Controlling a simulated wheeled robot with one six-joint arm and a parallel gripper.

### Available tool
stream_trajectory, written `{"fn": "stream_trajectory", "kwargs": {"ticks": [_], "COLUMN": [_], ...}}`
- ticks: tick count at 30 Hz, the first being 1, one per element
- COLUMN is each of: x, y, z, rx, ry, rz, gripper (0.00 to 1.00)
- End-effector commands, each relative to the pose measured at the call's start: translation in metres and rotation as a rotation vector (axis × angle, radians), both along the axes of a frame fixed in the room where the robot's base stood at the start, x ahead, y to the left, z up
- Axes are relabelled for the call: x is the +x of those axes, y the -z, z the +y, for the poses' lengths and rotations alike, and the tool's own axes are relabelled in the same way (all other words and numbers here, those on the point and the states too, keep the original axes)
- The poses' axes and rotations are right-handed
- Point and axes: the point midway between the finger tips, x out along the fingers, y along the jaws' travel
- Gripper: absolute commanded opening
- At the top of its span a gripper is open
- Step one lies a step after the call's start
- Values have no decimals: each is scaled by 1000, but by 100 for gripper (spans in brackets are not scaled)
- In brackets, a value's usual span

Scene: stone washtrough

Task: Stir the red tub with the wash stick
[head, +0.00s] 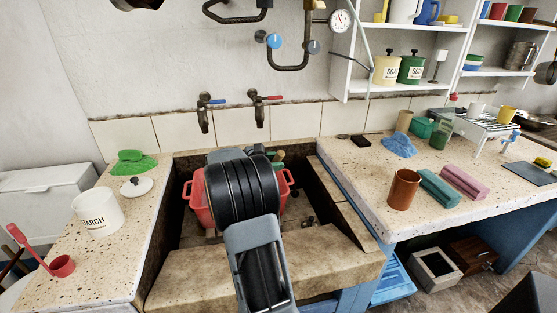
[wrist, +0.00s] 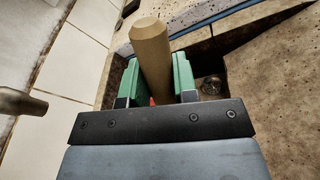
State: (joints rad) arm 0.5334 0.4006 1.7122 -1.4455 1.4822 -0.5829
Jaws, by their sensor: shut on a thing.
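The red tub (head: 199,207) sits in the stone trough, its middle hidden behind my arm in the head view. Its two handles show at either side. My gripper (wrist: 157,80) is shut on the wash stick (wrist: 151,50), a thick round pale wooden rod held between green finger pads. In the head view my arm covers most of the gripper and stick. The stick's lower end is hidden, so I cannot tell how deep it is in the tub or whether it touches it. A sliver of red shows between the fingers in the wrist view.
The stone trough (head: 215,273) has a raised front edge. Two taps (head: 204,112) jut from the wall above it. A starch pot (head: 97,209) and a white lid (head: 136,187) stand on the left counter. A brown cup (head: 404,190) and soap bars stand on the right counter.

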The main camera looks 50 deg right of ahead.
Motion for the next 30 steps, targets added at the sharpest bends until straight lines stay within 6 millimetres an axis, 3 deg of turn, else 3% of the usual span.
{"fn": "stream_trajectory", "kwargs": {"ticks": [21, 30], "x": [34, 45], "y": [66, 85], "z": [0, -1], "rx": [-2, -3], "ry": [-1, -1], "rz": [-2, -2], "gripper": [3, 3]}}
